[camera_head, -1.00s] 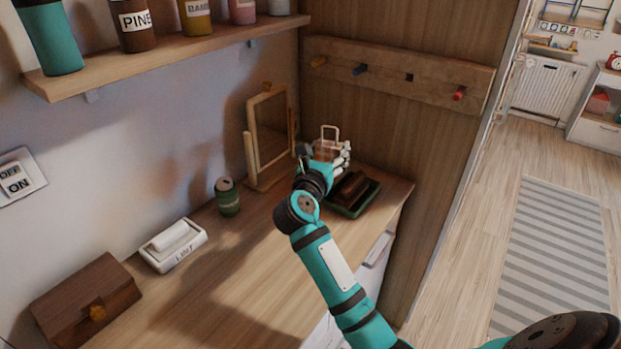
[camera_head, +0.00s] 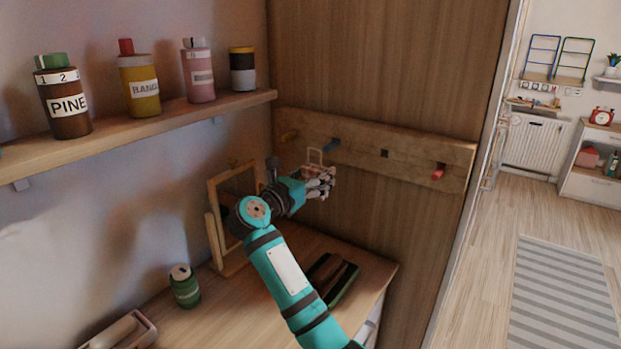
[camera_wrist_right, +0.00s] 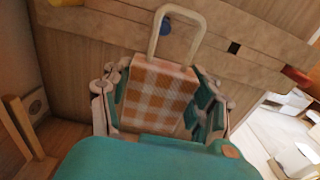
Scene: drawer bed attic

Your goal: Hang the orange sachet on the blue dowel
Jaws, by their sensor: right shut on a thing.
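The orange sachet (camera_wrist_right: 158,95) is a checked orange-and-white pouch with a pale rigid loop (camera_wrist_right: 178,22) on top. My right gripper (camera_wrist_right: 160,105) is shut on its sides and holds it upright in the air. In the head view my right gripper (camera_head: 318,182) is just below the peg rail, its fingers hiding most of the sachet. The blue dowel (camera_head: 332,146) sticks out of the rail, just right of the loop. In the wrist view the blue dowel (camera_wrist_right: 165,26) shows through the loop opening; I cannot tell whether the loop is around it. My left gripper is not in view.
The wooden rail (camera_head: 410,157) also carries a yellow dowel (camera_head: 289,136), a dark square (camera_head: 384,153) and a red dowel (camera_head: 438,172). A framed mirror (camera_head: 215,240) stands left of my arm. A green can (camera_head: 184,287) and dark tray (camera_head: 345,284) are on the desk.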

